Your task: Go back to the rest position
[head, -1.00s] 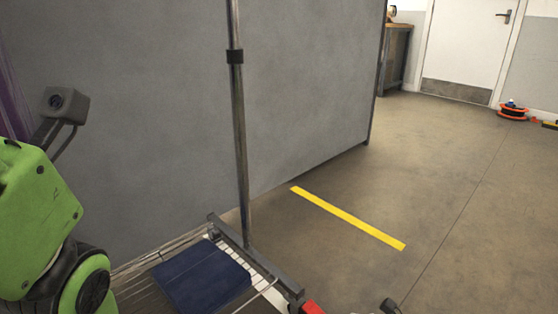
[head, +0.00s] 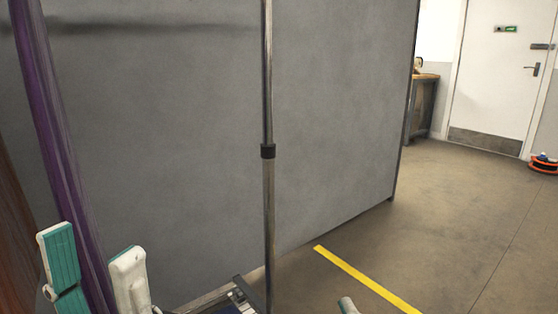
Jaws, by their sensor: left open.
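My left gripper (head: 92,243) is at the lower left of the head view. Its two white fingers, one showing a teal pad, stand apart with nothing held between them. A long purple garment (head: 62,150) hangs behind and between the fingers; I cannot tell whether they touch it. A small pale rounded tip (head: 348,306) at the bottom edge looks like part of my right gripper. The rest of it is out of frame, so its jaws cannot be judged.
A metal rack post (head: 268,200) stands right of my left gripper, before a grey partition (head: 180,120). A brown garment (head: 14,230) hangs far left. Open floor (head: 440,220) with a yellow stripe (head: 365,280) lies right, before a white door (head: 500,80) and an orange reel (head: 543,164).

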